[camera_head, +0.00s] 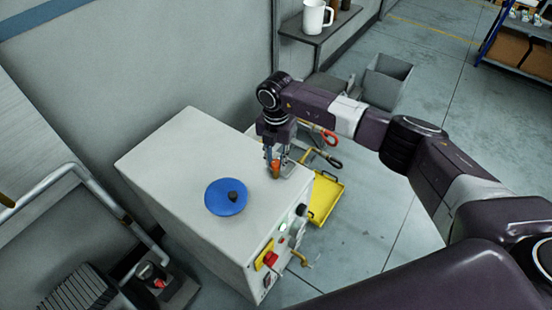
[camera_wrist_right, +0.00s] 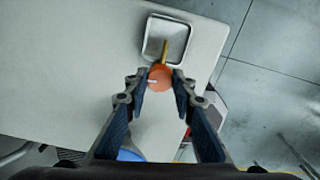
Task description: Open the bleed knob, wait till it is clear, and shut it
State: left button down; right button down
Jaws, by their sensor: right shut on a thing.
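The bleed knob (camera_head: 276,168) is a small orange knob on top of the pale grey cabinet (camera_head: 160,165), near its right end. My right gripper (camera_head: 277,163) points down over it and is shut on it. In the right wrist view the knob (camera_wrist_right: 160,78) sits between the fingertips (camera_wrist_right: 160,88), with a white mark on it pointing left. A thin yellow strip or spout (camera_wrist_right: 164,50) runs from beside the knob over a square, white-rimmed cup (camera_wrist_right: 154,36). I cannot tell whether liquid flows or how clear it is. My left gripper is not in view.
A blue round cap (camera_head: 226,197) lies on the cabinet top. A red knob (camera_head: 271,259) is on its front. A yellow tray (camera_head: 325,199) is at its right. Floor at right is open.

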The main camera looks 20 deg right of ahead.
aim_at(276, 163)
jog(key=shift+w+r+m, duration=0.1)
jog(key=shift+m, duration=0.9)
jog(key=c, duration=1.6)
grip_release()
notch_tip(276, 163, up, 12)
jog(key=shift+f, duration=0.1)
